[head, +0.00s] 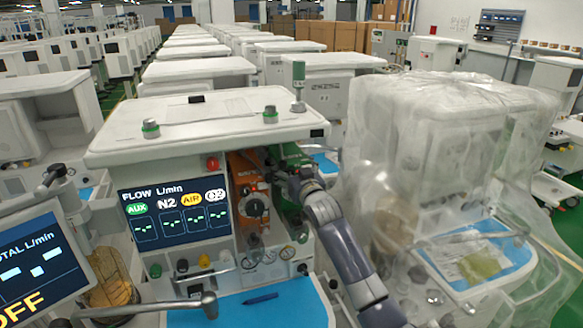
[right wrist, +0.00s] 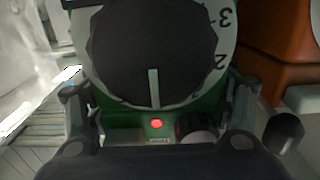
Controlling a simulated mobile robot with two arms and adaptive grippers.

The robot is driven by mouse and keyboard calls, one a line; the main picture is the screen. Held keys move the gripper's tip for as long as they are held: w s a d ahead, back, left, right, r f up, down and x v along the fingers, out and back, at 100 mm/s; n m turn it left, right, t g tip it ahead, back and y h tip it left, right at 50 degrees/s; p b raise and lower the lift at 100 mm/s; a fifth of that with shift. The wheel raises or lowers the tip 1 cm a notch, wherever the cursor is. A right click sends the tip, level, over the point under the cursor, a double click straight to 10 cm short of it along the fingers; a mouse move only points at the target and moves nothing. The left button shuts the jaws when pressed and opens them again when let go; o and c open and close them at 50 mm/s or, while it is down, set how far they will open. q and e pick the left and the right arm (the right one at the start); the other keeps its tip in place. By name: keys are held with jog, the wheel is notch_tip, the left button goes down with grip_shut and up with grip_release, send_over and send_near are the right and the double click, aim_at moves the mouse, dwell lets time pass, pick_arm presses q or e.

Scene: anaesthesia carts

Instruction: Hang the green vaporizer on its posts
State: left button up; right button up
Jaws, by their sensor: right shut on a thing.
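The green vaporizer (head: 291,153) is at the right end of the front cart's bay, right of the orange vaporizer (head: 247,190). My right gripper (head: 283,180) is shut on it from the front and hides much of it. In the right wrist view the green vaporizer (right wrist: 122,117) fills the space between the fingers of my right gripper (right wrist: 157,120), with its black dial, white number ring and red button facing me. The posts and the vaporizer's back are hidden, so I cannot tell whether it touches them. My left gripper is not in view.
The orange vaporizer stands close beside the green one, also at right in the wrist view (right wrist: 283,45). A flow screen (head: 176,212) is to the left. A blue work surface (head: 285,305) with a pen lies below. A plastic-covered cart (head: 440,150) stands close on the right.

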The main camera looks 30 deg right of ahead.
jog(key=shift+f+b, duration=0.75)
jog(key=shift+f, duration=0.1)
dwell(0.7)
jog(key=o, duration=2.2)
jog(key=shift+c, duration=0.2)
jog(key=shift+f, duration=0.1)
jog(key=shift+v, duration=4.05)
jog(key=shift+d+f, duration=0.1)
jog(key=shift+f, duration=0.05)
